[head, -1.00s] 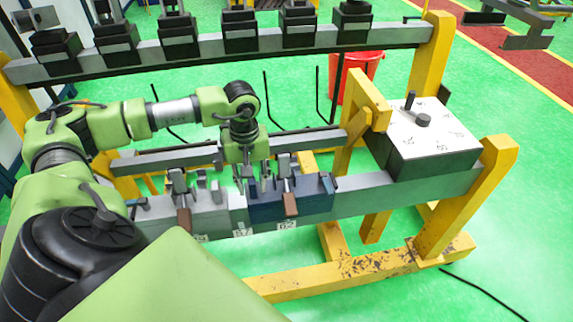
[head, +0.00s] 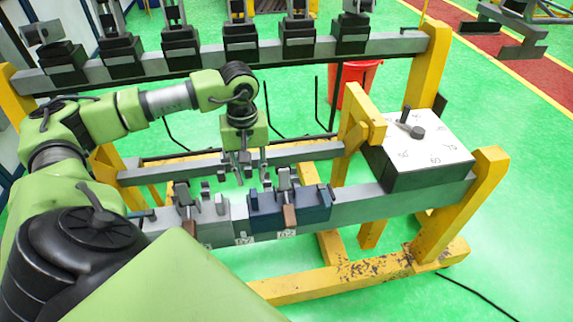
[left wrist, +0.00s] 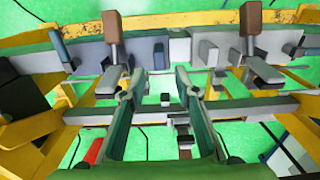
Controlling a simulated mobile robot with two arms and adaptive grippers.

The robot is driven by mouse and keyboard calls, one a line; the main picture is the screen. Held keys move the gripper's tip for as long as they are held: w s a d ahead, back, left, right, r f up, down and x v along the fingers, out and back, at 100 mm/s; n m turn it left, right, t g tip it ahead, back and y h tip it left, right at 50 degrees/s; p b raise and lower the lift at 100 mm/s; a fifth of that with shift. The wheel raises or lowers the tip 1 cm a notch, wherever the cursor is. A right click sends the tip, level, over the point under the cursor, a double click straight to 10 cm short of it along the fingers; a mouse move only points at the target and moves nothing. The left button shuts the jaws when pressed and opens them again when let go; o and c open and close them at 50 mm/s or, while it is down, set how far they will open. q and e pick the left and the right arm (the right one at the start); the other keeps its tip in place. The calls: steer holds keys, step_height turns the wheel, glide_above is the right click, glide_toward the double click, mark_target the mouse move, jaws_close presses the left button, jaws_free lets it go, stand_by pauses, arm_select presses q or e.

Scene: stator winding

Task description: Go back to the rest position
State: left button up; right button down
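My left gripper (head: 245,172) hangs fingers-down above and behind the front rail, near its grey and blue clamp fixtures. In the left wrist view its two green fingers (left wrist: 157,88) stand apart, with nothing held between them. The grey clamp fixture (head: 208,218) and the blue clamp fixture (head: 318,205) sit on the front rail, each with a brown-ended lever. The gripper is apart from both. My right gripper is in neither view.
A box with a white dial top (head: 440,150) stands at the rail's right end, beside yellow frame posts (head: 486,180). A back rail (head: 390,46) carries several black clamp units. A red bucket (head: 352,85) stands on the green floor behind.

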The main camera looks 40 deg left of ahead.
arm_select(q)
steer(key=shift+r, duration=0.4)
steer(key=shift+d+f, duration=0.1)
